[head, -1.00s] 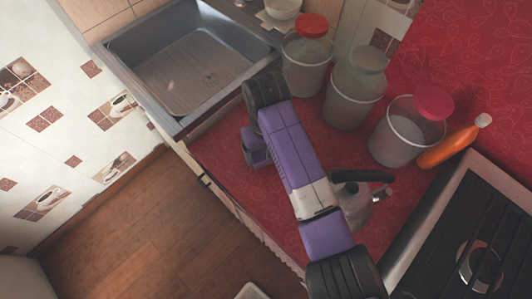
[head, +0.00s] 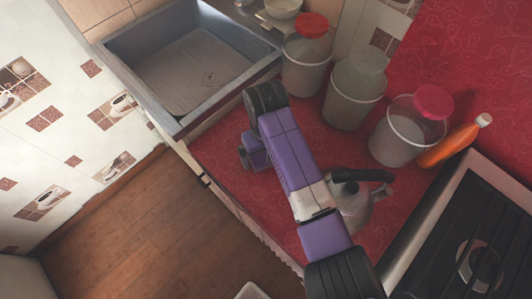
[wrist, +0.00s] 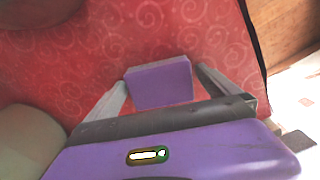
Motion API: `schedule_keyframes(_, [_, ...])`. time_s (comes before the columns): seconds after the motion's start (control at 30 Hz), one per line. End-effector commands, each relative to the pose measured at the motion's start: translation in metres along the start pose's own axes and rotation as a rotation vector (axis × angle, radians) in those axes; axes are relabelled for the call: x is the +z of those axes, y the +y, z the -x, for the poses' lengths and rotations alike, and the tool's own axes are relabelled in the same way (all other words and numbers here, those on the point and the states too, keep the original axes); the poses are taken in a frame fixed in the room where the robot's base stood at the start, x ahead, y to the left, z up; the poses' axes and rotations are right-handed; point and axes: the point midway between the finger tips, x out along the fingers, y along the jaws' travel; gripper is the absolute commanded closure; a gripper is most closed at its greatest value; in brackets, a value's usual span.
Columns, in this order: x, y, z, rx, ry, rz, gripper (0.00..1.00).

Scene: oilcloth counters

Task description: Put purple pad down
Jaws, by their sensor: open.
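The purple pad (wrist: 160,83) is a small block in the wrist view, on or just above the red oilcloth counter (wrist: 215,30). It lies between the two pale fingers of my gripper (wrist: 162,77). The fingers are spread, one on each side of the pad; the left fingertip is very close to it, and a small gap shows at the right one. I cannot tell whether either touches. In the head view my gripper (head: 248,157) is low over the counter near its front edge, partly behind my arm. I cannot make out the pad there.
A metal kettle (head: 354,205) stands right of my arm. Several lidded jars (head: 352,98) and an orange bottle (head: 452,146) stand behind. A sink (head: 205,75) is at the left, a stove (head: 455,235) at the right. The counter's front edge (wrist: 256,50) is near the pad.

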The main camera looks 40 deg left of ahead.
Motion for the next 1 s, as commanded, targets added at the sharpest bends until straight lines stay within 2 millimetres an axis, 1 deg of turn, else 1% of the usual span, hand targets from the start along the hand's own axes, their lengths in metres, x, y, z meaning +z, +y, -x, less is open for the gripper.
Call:
schedule_keyframes(0.17, [-0.001, 0.001, 0.022, 0.000, 0.004, 0.000, 0.00])
schedule_keyframes(0.4, [-0.002, 0.000, 0.072, 0.000, 0.005, 0.000, 0.00])
schedule_keyframes(0.6, [-0.001, 0.001, 0.107, 0.001, 0.002, -0.001, 0.00])
schedule_keyframes(0.7, [-0.001, 0.000, 0.116, 0.000, 0.002, -0.001, 0.00])
schedule_keyframes(0.8, [0.000, 0.000, 0.120, 0.000, 0.001, -0.001, 0.00])
schedule_keyframes(1.0, [0.000, 0.000, 0.121, 0.000, 0.000, -0.001, 0.00])
